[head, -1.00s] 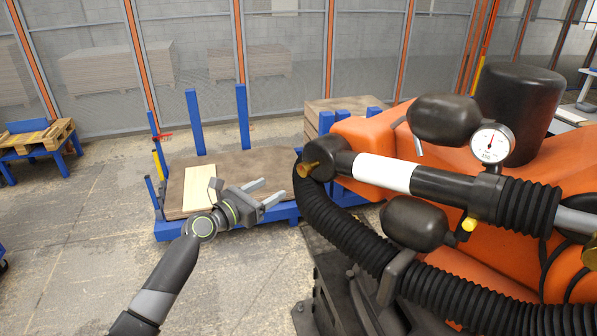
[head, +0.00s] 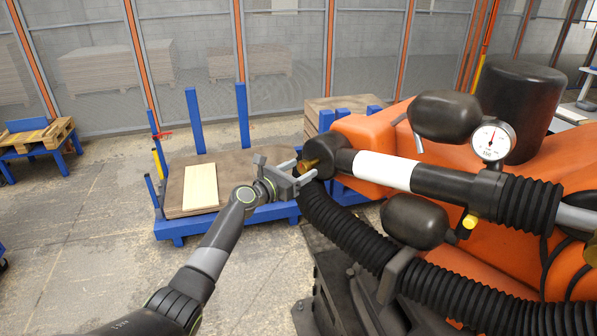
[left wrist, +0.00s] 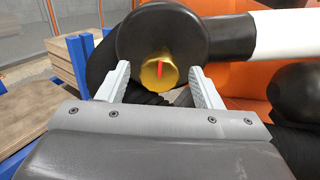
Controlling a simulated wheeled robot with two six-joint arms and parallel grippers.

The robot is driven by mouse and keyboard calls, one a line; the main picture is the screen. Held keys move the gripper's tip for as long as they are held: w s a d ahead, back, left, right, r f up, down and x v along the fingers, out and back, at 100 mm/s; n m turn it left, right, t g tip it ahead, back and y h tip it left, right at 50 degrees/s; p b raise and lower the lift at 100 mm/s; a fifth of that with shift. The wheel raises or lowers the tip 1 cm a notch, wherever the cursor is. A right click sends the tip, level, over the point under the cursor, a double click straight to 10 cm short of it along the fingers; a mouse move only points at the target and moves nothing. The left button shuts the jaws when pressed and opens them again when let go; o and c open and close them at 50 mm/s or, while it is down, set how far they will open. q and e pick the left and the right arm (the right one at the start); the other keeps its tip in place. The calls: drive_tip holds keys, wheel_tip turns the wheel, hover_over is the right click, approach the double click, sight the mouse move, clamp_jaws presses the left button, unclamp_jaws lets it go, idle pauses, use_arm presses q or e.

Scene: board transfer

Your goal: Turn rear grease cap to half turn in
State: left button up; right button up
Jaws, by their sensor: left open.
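The rear grease cap is a brass cap (head: 309,166) on the end of the black cylinder (head: 325,152) of the orange machine. In the left wrist view the cap (left wrist: 152,75) carries a red mark that stands nearly upright, and it lies between the fingertips. My left gripper (head: 305,170) is open, with one finger on each side of the cap. A gap shows between the cap and each finger, so it is not gripped. My right gripper is out of view.
A black ribbed hose (head: 345,230) curves just below the cap. A pressure gauge (head: 491,141) and a second yellow cap (head: 469,221) are on the machine to the right. A blue-framed cart (head: 245,213) with a pale board (head: 200,187) stands behind.

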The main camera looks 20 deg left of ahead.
use_arm(q)
drive_tip(key=c, duration=1)
